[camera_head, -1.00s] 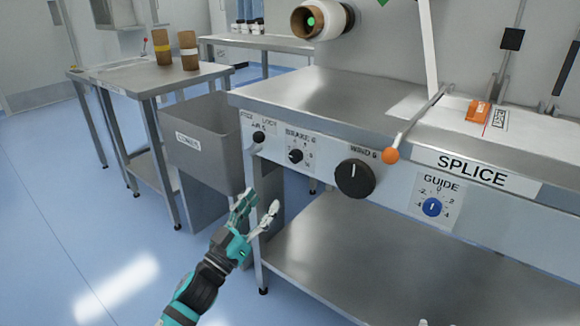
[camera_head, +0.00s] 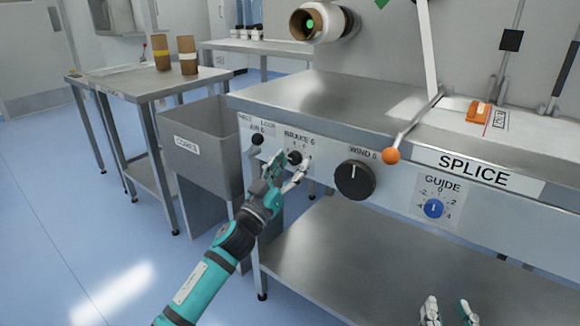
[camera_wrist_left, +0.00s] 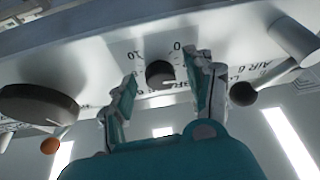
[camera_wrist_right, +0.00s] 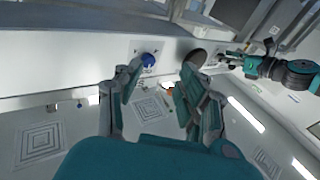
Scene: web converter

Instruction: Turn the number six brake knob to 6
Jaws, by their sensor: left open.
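The black brake knob (camera_head: 295,157) sits under the BRAKE 6 label on the machine's front panel, partly hidden by my left gripper in the head view. In the left wrist view the knob (camera_wrist_left: 160,74) shows between the two fingertips, with scale marks 10 and 0 above it; its exact setting is unclear. My left gripper (camera_head: 286,170) is open in front of the panel, its fingers on either side of the knob; contact cannot be told. My right gripper (camera_head: 449,312) is open and empty at the lower right of the head view, below the blue guide knob (camera_head: 433,208).
A small black AIR 6 knob (camera_head: 257,140) is close to the left of the left gripper. The large black WIND 6 knob (camera_head: 355,180) and an orange-balled lever (camera_head: 391,156) are to the right. A grey bin (camera_head: 210,155) and a side table (camera_head: 150,82) stand at left.

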